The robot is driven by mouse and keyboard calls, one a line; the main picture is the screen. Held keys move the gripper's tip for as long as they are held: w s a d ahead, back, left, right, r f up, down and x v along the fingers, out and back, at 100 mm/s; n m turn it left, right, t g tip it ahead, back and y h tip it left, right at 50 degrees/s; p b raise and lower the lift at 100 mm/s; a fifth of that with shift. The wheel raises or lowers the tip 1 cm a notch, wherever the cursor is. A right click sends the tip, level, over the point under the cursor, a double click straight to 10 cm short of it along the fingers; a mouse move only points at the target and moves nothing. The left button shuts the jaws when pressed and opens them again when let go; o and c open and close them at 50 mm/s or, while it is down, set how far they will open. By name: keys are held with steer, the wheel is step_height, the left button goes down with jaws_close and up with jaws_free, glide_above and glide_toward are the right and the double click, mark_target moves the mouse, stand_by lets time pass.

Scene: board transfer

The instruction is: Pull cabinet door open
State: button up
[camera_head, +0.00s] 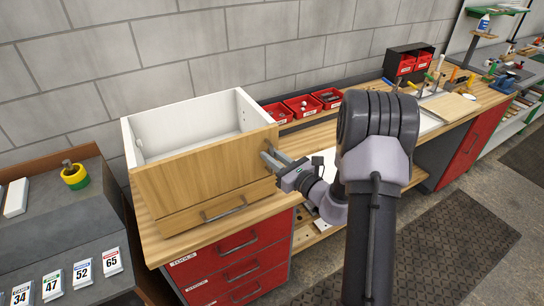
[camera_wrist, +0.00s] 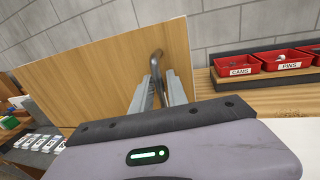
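The cabinet (camera_head: 128,140) is a white box with an open top and a light wooden front, on the left end of the workbench. Its door (camera_head: 195,172) is the upper wooden panel and looks flush or nearly so with the box; a small gap cannot be ruled out. The door also fills the left of the wrist view (camera_wrist: 100,75). Its dark upright bar handle (camera_wrist: 157,58) is near the door's right edge. My gripper (camera_head: 270,158) is at that handle. In the wrist view its two grey fingers (camera_wrist: 162,80) close around the bar, one on each side.
A lower wooden panel with a bar handle (camera_head: 224,210) sits beneath the door. Red drawers (camera_head: 240,265) are under the worktop. Red bins (camera_head: 303,105) stand behind, right of the cabinet. A dark sloped stand with numbered cards (camera_head: 52,286) is at the left.

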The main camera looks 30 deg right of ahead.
jaws_close()
stand_by(1.4)
